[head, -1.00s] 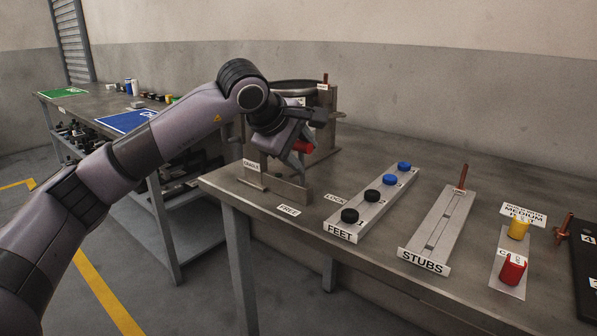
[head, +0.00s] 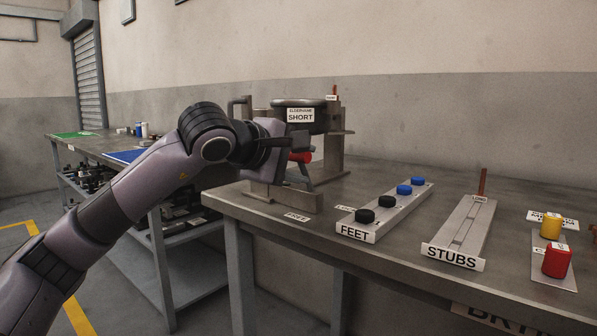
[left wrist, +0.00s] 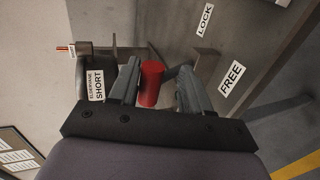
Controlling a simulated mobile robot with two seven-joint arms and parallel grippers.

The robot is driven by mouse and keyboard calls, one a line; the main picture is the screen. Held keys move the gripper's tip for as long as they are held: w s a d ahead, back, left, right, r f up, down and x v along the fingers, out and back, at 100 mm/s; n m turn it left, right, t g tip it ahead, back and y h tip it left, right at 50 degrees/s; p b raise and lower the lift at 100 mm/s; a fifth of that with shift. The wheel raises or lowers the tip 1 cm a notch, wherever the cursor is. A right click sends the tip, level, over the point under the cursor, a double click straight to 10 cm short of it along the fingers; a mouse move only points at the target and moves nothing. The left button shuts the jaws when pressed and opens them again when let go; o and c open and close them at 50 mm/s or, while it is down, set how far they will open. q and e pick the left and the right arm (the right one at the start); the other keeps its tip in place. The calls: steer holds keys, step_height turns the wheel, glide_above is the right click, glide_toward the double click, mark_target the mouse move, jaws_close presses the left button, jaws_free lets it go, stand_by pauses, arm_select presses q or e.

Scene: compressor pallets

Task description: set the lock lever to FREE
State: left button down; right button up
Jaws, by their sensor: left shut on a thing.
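The lock lever's red grip (head: 300,157) shows by the fixture at the left end of the table. My left gripper (head: 303,165) is shut on it. In the left wrist view the red grip (left wrist: 151,83) stands between the two fingers of my left gripper (left wrist: 158,78). The FREE label (head: 296,217) lies near the table's front edge and the LOCK label (head: 345,209) lies to its right. Both the FREE label (left wrist: 231,79) and the LOCK label (left wrist: 205,20) show in the left wrist view. My wrist hides much of the lever, so its exact setting is unclear. My right gripper is out of view.
The fixture holds a dark round compressor (head: 300,115) labelled SHORT. To the right are the FEET rack (head: 373,227) with black and blue feet, the STUBS rack (head: 462,235), and yellow (head: 551,226) and red (head: 557,260) pieces. Another bench (head: 90,147) stands at left.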

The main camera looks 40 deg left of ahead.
arm_select(q)
steer(key=shift+w, duration=0.1)
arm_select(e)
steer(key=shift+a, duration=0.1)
arm_select(q)
steer(key=c, duration=0.9)
jaws_free()
steer(key=o, duration=0.4)
steer(key=shift+w+d+f, duration=0.1)
steer(key=shift+w+f, duration=0.05)
steer(key=shift+w, duration=0.15)
steer(key=shift+s, duration=0.1)
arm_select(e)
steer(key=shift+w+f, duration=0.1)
arm_select(q)
steer(key=v, duration=0.6)
steer(key=shift+s+p, duration=0.15)
steer(key=shift+p, duration=0.25)
steer(key=shift+s+r, duration=0.25)
steer(key=shift+s, duration=0.2)
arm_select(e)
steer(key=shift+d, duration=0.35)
